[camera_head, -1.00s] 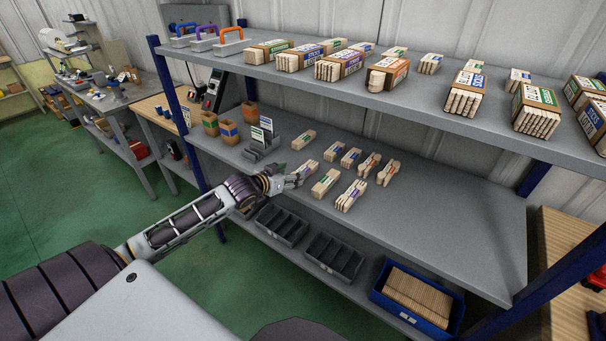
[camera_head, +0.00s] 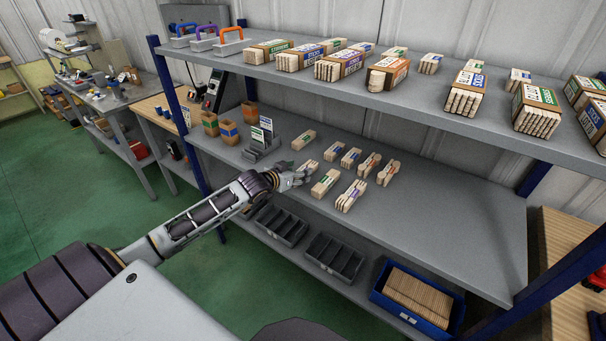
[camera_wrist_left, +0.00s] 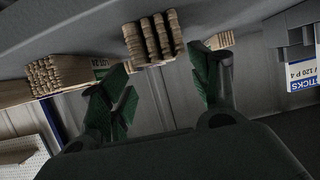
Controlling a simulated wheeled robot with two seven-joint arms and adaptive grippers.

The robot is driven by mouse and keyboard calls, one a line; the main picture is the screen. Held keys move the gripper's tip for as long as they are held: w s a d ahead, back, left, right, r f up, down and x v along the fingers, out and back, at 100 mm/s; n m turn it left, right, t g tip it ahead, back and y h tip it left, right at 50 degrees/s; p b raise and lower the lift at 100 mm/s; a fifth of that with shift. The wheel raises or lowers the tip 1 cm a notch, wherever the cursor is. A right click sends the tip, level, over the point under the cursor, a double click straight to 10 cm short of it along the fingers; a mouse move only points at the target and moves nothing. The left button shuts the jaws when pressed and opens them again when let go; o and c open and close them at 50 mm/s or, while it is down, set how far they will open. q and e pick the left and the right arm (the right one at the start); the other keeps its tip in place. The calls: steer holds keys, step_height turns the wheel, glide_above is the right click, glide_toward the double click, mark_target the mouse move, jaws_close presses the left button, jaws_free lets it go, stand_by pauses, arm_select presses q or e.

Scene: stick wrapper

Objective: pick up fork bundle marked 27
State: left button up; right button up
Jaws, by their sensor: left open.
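Several small wooden cutlery bundles with coloured bands lie on the middle shelf. The numbers on them are too small to read, so I cannot tell which is marked 27. My left gripper (camera_head: 298,176) is at the shelf's front, close beside a purple-banded bundle (camera_head: 310,166) and left of a green-banded bundle (camera_head: 325,183). In the left wrist view my left gripper (camera_wrist_left: 162,85) is open, its green-padded fingers apart and empty. A bundle (camera_wrist_left: 153,40) shows beyond and between the fingers, and another bundle (camera_wrist_left: 62,75) is at left. My right gripper is not in view.
The middle shelf (camera_head: 440,220) is clear to the right. The upper shelf (camera_head: 420,105) holds larger stick packs and overhangs the bundles. Dark sorting trays (camera_head: 334,257) and a blue crate (camera_head: 378,298) of sticks stand below. Label holders (camera_head: 262,140) stand at left.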

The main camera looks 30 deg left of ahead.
mark_target(306, 168)
arm_select(q)
steer(key=shift+w, duration=0.1)
stand_by(0.3)
steer(key=shift+x, duration=2.5)
steer(key=shift+r, duration=0.1)
steer(key=c, duration=1.1)
steer(key=shift+r, duration=5.05)
